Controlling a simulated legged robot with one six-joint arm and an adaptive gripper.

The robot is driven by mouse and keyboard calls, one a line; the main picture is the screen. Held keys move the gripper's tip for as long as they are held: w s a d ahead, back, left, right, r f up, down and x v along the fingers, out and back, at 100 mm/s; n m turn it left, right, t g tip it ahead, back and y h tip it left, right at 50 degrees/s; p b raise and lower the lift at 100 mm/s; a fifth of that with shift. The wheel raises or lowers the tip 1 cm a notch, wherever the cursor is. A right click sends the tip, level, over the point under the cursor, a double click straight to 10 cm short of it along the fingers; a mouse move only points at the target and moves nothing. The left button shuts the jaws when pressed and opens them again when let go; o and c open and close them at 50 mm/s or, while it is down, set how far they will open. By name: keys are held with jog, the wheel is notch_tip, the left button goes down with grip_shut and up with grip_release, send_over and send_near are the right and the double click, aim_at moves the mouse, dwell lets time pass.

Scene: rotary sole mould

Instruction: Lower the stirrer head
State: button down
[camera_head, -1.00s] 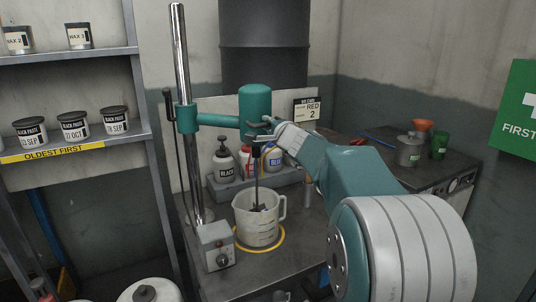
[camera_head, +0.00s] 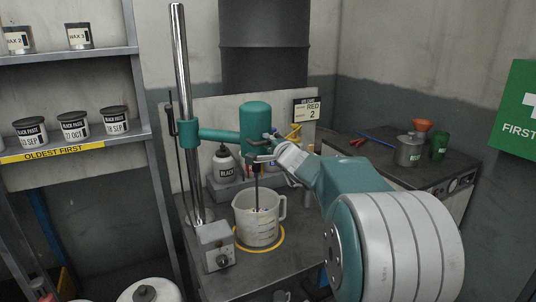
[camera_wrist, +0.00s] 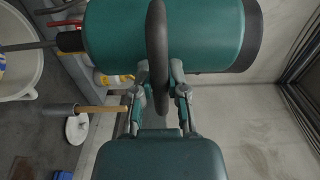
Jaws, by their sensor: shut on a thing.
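The stirrer head (camera_head: 254,118) is a teal cylinder on a teal side arm (camera_head: 218,135), clamped to an upright steel column (camera_head: 183,70). In the wrist view the stirrer head (camera_wrist: 165,35) lies across the top, with a black handle (camera_wrist: 158,50) in front of it. My gripper (camera_head: 266,146) is shut on this handle, and its two fingers lie either side of it in the wrist view (camera_wrist: 159,75). The thin stirrer shaft (camera_head: 257,180) runs down from the head into a translucent measuring jug (camera_head: 260,228). The shaft's lower end is inside the jug and hard to make out.
The jug stands in a yellow ring (camera_head: 240,248) on the metal bench. A grey control box (camera_head: 215,245) is at the column's foot. Bottles, including a black-labelled one (camera_head: 224,165), stand behind the jug. Another bench (camera_head: 440,180) holds cans at the right.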

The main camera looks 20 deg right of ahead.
aim_at(262, 154)
jog(key=shift+f, duration=2.55)
jog(key=shift+c, duration=2.4)
grip_release()
jog(key=shift+o, duration=0.9)
jog(key=shift+w+f, duration=0.1)
